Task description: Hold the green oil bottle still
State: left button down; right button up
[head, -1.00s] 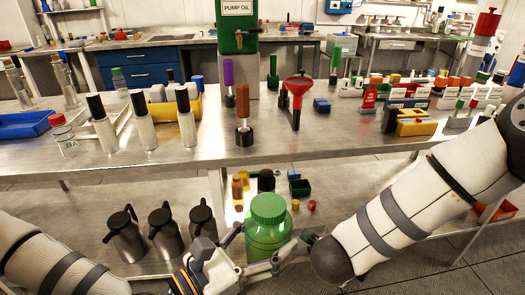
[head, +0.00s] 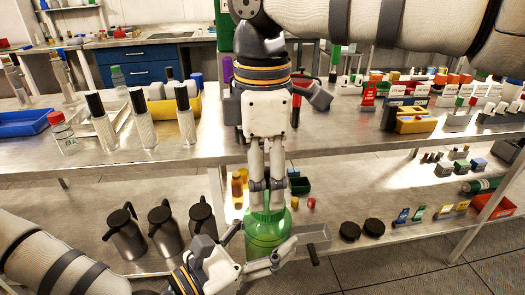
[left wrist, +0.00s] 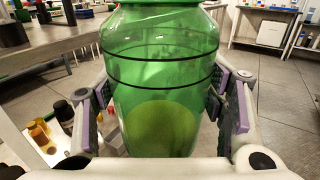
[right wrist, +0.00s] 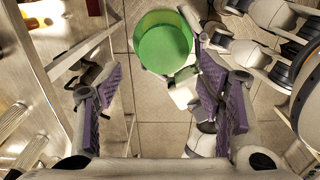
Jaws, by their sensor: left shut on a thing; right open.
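The green oil bottle (head: 266,238) stands upright in front of the table in the head view. My left gripper (head: 258,250) is shut on its body, one finger on each side. In the left wrist view the bottle (left wrist: 163,85) fills the middle between the finger pads, with two dark lines around it.
Several dark jugs (head: 167,230) stand on the lower shelf left of the bottle. Two black round pieces (head: 362,229) lie on it to the right. Open floor lies at the right.

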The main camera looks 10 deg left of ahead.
aim_at(267, 233)
jog(key=shift+f, duration=1.8)
